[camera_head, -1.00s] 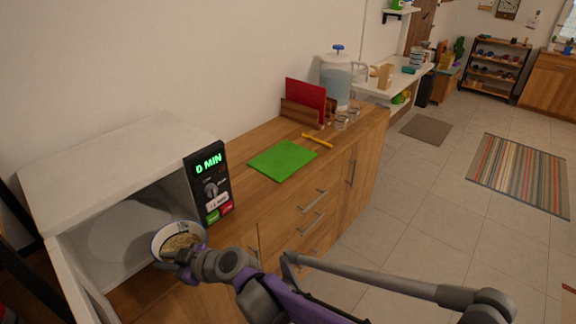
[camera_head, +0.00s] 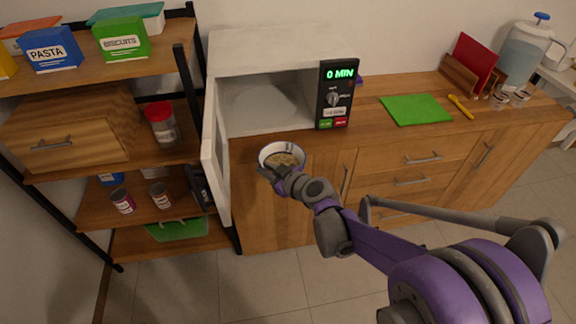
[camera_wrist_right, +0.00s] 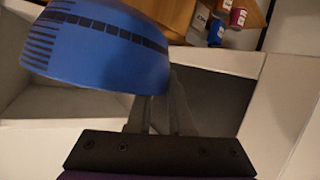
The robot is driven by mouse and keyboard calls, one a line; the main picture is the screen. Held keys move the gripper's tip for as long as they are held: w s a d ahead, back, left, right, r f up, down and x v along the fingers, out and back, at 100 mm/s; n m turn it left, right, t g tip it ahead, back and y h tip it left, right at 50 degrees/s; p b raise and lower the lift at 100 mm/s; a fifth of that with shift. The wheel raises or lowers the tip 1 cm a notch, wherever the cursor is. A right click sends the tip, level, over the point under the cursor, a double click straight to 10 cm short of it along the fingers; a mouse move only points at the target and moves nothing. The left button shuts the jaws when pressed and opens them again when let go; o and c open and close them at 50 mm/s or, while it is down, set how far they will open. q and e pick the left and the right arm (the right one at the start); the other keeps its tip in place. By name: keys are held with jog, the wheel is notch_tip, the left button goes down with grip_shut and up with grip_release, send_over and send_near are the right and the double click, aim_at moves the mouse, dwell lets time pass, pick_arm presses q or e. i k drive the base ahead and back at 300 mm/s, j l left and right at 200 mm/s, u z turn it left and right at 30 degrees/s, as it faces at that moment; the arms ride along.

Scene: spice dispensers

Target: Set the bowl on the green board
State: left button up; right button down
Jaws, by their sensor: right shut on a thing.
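The bowl (camera_head: 281,150) has a white inside and tan contents, and it is held in front of the open microwave. Its blue outer wall with dark markings fills the upper left of the right wrist view (camera_wrist_right: 95,45). My right gripper (camera_head: 276,172) is shut on the near side of the bowl; the arm hides part of it. The fingers also show in the wrist view (camera_wrist_right: 160,112), against the bowl. The green board (camera_head: 416,109) lies flat and bare on the wooden counter, right of the microwave. My left gripper is not in view.
The microwave (camera_head: 270,45) stands with its door (camera_head: 214,150) open toward me, left of the bowl; its display reads 0 MIN. A yellow utensil (camera_head: 461,106) lies right of the board. Farther right are a red board in a holder, glasses and a water dispenser. A shelf stands at the left.

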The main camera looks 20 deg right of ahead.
aim_at(415, 107)
jog(key=i+l+z, duration=0.1)
jog(key=l+z, duration=0.3)
jog(key=i+l+z, duration=0.1)
jog(key=z, duration=0.35)
jog(key=i+l+z, duration=0.15)
jog(key=l+z, duration=0.25)
jog(key=i+l+z, duration=0.25)
jog(key=i+l+u, duration=0.35)
jog(key=u, duration=0.15)
jog(key=i+l+u, duration=0.3)
jog(key=l+u, duration=0.2)
